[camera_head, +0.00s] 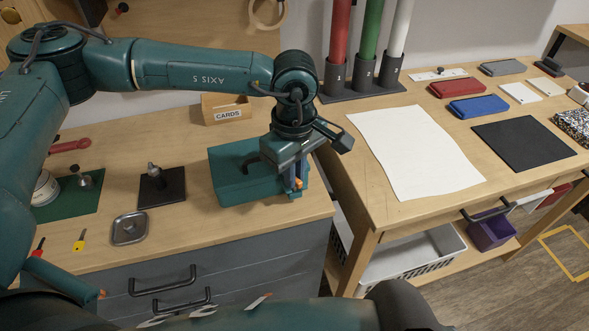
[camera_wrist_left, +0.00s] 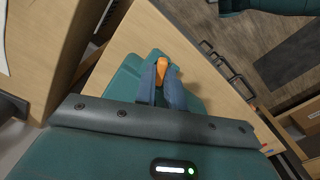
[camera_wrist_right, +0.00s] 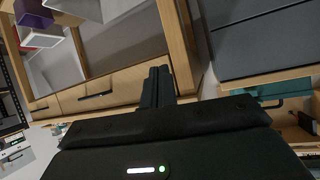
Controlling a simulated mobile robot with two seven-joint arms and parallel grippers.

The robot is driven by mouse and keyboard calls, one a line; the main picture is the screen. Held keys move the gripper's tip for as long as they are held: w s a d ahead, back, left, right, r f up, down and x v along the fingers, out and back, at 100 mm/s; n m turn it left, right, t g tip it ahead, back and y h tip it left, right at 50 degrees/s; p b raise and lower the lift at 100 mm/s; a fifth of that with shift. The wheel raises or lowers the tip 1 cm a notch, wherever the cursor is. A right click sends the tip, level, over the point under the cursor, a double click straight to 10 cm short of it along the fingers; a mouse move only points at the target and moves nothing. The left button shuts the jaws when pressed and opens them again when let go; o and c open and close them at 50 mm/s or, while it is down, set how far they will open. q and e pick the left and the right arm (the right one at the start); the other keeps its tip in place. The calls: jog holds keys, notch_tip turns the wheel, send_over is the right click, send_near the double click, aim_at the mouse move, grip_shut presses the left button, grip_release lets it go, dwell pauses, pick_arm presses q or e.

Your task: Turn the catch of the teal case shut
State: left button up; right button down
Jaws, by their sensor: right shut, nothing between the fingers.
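The teal case (camera_head: 232,180) stands closed on the wooden top near its right end, with a dark handle on it. Its orange catch (camera_wrist_left: 168,70) is at the case's front right. My left gripper (camera_head: 297,187) points down over that side, and its two fingers are on either side of the catch, closed on it. The fingers (camera_wrist_left: 162,76) hide part of the catch, so its exact turn is hard to read. My right gripper (camera_wrist_right: 157,74) is shut and empty, away from the case, with a wooden desk beyond it.
The desk on the right holds a white sheet (camera_head: 415,150) and a black mat (camera_head: 530,143). Upright coloured tubes (camera_head: 370,45) stand behind.

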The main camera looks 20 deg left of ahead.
pick_arm(q)
grip_shut()
